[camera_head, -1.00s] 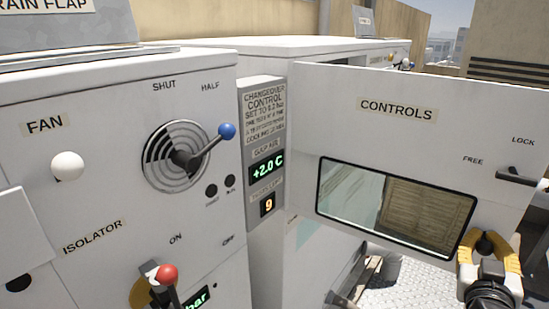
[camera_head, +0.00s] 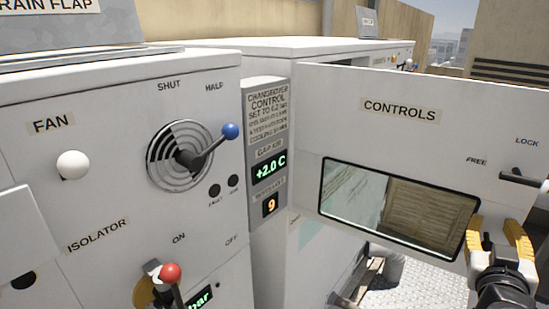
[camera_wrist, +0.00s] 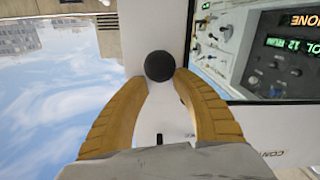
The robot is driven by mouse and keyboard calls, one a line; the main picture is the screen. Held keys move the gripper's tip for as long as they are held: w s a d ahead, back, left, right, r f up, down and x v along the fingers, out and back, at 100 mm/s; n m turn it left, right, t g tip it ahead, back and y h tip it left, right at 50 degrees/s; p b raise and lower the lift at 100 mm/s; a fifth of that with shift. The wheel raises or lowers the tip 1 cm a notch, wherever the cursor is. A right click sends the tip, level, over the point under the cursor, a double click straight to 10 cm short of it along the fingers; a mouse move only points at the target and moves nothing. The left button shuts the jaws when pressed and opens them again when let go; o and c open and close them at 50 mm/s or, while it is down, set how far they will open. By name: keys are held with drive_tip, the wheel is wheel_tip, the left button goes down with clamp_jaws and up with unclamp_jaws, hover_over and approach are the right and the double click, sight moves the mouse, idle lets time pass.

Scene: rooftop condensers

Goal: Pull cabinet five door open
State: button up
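The white door labelled CONTROLS (camera_head: 400,88) has a dark-framed window (camera_head: 395,208) and stands out at an angle from the cabinet in the head view. A dark latch lever (camera_head: 520,179) sits on it below the FREE and LOCK labels. My gripper (camera_head: 497,230), with yellow fingers, is at the door's lower right. In the wrist view my gripper (camera_wrist: 162,82) has its fingers spread. A round black knob (camera_wrist: 160,66) lies just at and beyond the fingertips, with gaps visible beside it. Whether a fingertip touches it I cannot tell. The door's number is not visible.
A left panel (camera_head: 60,200) carries a blue-knobbed dial lever (camera_head: 229,131), a white FAN knob (camera_head: 73,165) and a red-knobbed lever (camera_head: 170,273). A grey display post (camera_head: 265,130) stands beside the door. A bucket (camera_head: 388,266) shows below the door over the metal floor.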

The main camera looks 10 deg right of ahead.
sight(505, 193)
drive_tip(key=shift+r, duration=3.3)
drive_tip(key=w+a+f+n+t+y+b, duration=0.1)
drive_tip(key=w+a+f+y+b, duration=0.1)
drive_tip(key=a, duration=0.1)
drive_tip(key=w+a+f+n+y+b, duration=0.1)
drive_tip(key=w+a+f+y+b, duration=0.1)
drive_tip(key=a+f, duration=0.1)
drive_tip(key=w+a+f+n+t+y+b, duration=0.1)
drive_tip(key=w+a+f+n+y+b, duration=0.1)
drive_tip(key=a, duration=0.3)
drive_tip(key=shift+w+a+f+t, duration=0.25)
drive_tip(key=shift+w+f+t, duration=0.05)
drive_tip(key=shift+f, duration=0.35)
drive_tip(key=s+a+f+n+g+y+b, duration=0.15)
drive_tip(key=a+f+y+b, duration=0.3)
drive_tip(key=a+f, duration=0.45)
drive_tip(key=a+f+n+g+y+b, duration=0.25)
drive_tip(key=a+f+b, duration=0.45)
drive_tip(key=f, duration=0.5)
drive_tip(key=s+a+f+m+g+h+b, duration=0.1)
drive_tip(key=s+f+g, duration=0.4)
drive_tip(key=f, duration=0.5)
drive_tip(key=shift+s+a+f+m+b, duration=0.2)
drive_tip(key=shift+s+f+m+b, duration=0.25)
drive_tip(key=shift+b, duration=0.8)
drive_tip(key=shift+w+r, duration=0.1)
